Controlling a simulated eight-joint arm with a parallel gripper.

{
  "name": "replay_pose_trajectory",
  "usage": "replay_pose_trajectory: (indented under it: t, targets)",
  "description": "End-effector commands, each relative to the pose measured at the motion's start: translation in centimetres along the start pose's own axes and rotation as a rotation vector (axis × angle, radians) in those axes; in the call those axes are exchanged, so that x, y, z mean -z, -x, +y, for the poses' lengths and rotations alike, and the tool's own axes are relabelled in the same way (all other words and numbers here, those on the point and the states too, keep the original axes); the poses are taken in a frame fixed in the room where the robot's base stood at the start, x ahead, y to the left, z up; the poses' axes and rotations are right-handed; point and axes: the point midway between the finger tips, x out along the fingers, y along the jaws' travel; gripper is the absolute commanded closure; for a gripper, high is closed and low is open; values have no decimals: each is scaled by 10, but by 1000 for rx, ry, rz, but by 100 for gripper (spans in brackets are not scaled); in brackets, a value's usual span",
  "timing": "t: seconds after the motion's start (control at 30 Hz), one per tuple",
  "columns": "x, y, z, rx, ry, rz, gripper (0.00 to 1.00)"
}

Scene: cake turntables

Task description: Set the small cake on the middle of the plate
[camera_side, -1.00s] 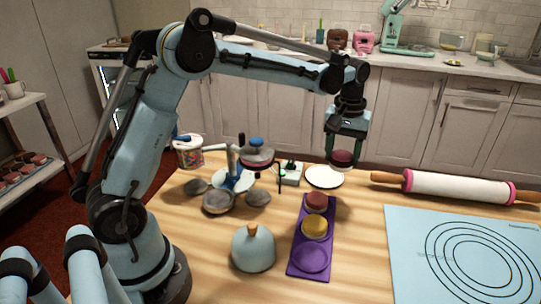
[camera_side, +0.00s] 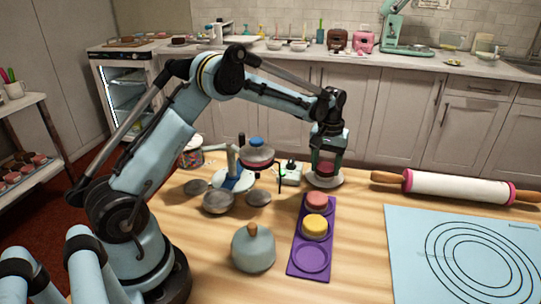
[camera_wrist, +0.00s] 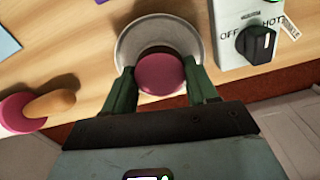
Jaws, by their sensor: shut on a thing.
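The small cake (camera_wrist: 160,74) has a pink top and a dark brown side. It sits between the two green fingers of my gripper (camera_wrist: 162,88), which is shut on it. In the side view my gripper (camera_side: 325,168) is low over the white plate (camera_side: 339,182), with the cake (camera_side: 325,169) between its fingers. In the wrist view the plate (camera_wrist: 128,38) shows as a pale rim around the cake's far side. The cake looks close to the plate's surface; I cannot tell whether it touches. The near part of the plate is hidden by the cake and gripper.
A purple tray (camera_side: 298,268) with a pink cake (camera_side: 316,200) and a yellow cake (camera_side: 314,226) lies in front. A rolling pin (camera_side: 455,187) is to the right. A control box with a knob (camera_wrist: 257,43) stands close beside the plate. A turntable (camera_side: 232,181) stands to the left.

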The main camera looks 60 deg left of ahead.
Motion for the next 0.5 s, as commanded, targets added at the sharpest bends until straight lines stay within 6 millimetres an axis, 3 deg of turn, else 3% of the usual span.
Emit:
replay_pose_trajectory:
  t: [0.3, 0.33, 0.47, 0.5]
  targets:
    - [0, -3, 0, 0, 0, 0, 76]
    - [0, -3, 0, 0, 0, 0, 38]
    - [0, -3, 0, 0, 0, 0, 18]
    - [0, -3, 0, 0, 0, 0, 17]
